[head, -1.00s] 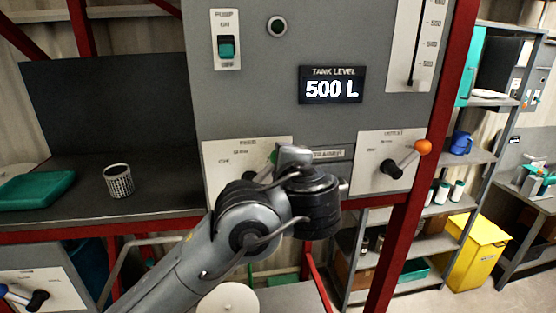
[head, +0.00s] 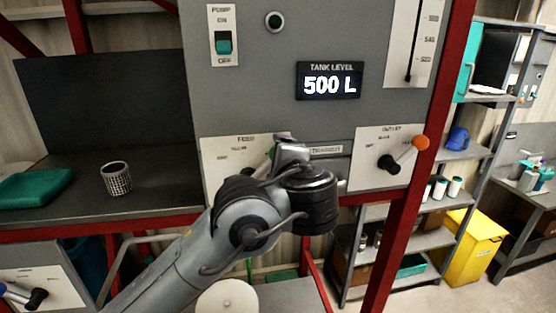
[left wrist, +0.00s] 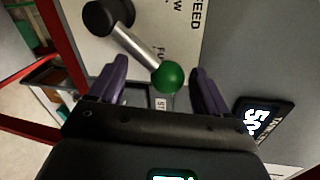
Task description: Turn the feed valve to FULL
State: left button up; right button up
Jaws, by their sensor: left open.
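The feed valve has a black hub (left wrist: 108,15), a silver rod and a green ball knob (left wrist: 168,77). In the left wrist view the rod runs close beside lettering that begins "FU", partly covered. In the head view only a bit of the green knob (head: 272,153) shows, and my arm hides the rest of the valve. My left gripper (left wrist: 158,82) is open, with its two purple fingers on either side of the green knob and gaps visible between. In the head view the gripper (head: 285,138) is at the feed plate (head: 220,175). My right gripper is not in view.
The outlet valve (head: 405,155) with an orange knob is to the right on the same panel. Above are the pump switch (head: 223,42) and the tank level display (head: 329,81) reading 500 L.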

pick_arm(q)
jog(key=shift+d, duration=0.1)
jog(key=b+v, duration=0.3)
jog(key=v, duration=0.7)
jog(key=shift+s+b, duration=0.4)
